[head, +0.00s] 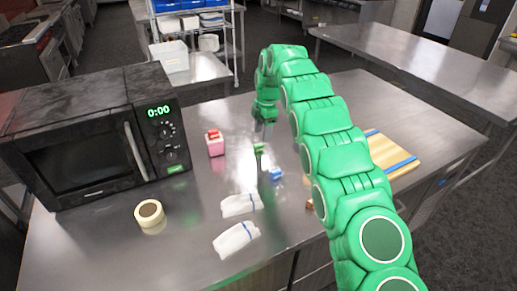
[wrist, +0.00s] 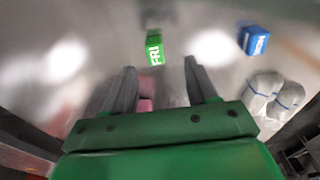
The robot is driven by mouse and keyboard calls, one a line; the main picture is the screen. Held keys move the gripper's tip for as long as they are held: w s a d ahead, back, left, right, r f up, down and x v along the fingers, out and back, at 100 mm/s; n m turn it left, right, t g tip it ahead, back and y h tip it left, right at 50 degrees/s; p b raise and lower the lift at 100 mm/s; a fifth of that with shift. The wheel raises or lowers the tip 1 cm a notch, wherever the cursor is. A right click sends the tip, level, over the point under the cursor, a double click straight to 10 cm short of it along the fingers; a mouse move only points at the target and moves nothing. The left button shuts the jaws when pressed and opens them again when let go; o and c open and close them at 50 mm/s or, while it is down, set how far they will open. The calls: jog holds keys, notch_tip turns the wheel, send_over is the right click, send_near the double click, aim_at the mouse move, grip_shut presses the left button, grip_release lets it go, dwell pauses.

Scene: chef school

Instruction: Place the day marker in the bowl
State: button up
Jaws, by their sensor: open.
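A small green block marked FRI (head: 258,149) lies on the steel table in the head view. It also shows in the wrist view (wrist: 154,48), just beyond my fingertips. A blue day block (head: 276,174) lies nearer in the head view and shows at the upper right of the wrist view (wrist: 255,40). My gripper (wrist: 160,66) is open, with nothing held between its fingers. In the head view my gripper (head: 263,132) is above the table, just behind the green block. I cannot make out a bowl in either view.
A black microwave (head: 85,135) stands at the left. A pink block with a red top (head: 215,144) is beside it. A tape roll (head: 150,214) and two folded white cloths (head: 236,240) lie in front. A wooden board (head: 392,153) lies right, partly behind my arm.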

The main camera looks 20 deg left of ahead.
aim_at(259, 145)
jog(key=shift+s+a+f, duration=0.1)
jog(key=shift+a+f, duration=0.15)
jog(key=shift+f, duration=0.9)
jog(key=shift+w+a+f, duration=0.1)
jog(key=shift+a+f, duration=0.1)
jog(key=shift+f, duration=0.9)
jog(key=shift+s+a+f, duration=0.1)
jog(key=shift+a+f, duration=0.15)
jog(key=shift+f, duration=0.9)
grip_shut()
jog(key=shift+r, duration=1.45)
jog(key=shift+s+d+r, duration=0.25)
jog(key=shift+s+r, duration=0.1)
jog(key=shift+r, duration=0.2)
jog(key=shift+s+d+r, duration=0.2)
jog(key=shift+s+r, duration=0.15)
jog(key=shift+r, duration=0.2)
jog(key=s+d+r, duration=0.6)
jog(key=s+r, duration=0.2)
jog(key=s, duration=0.3)
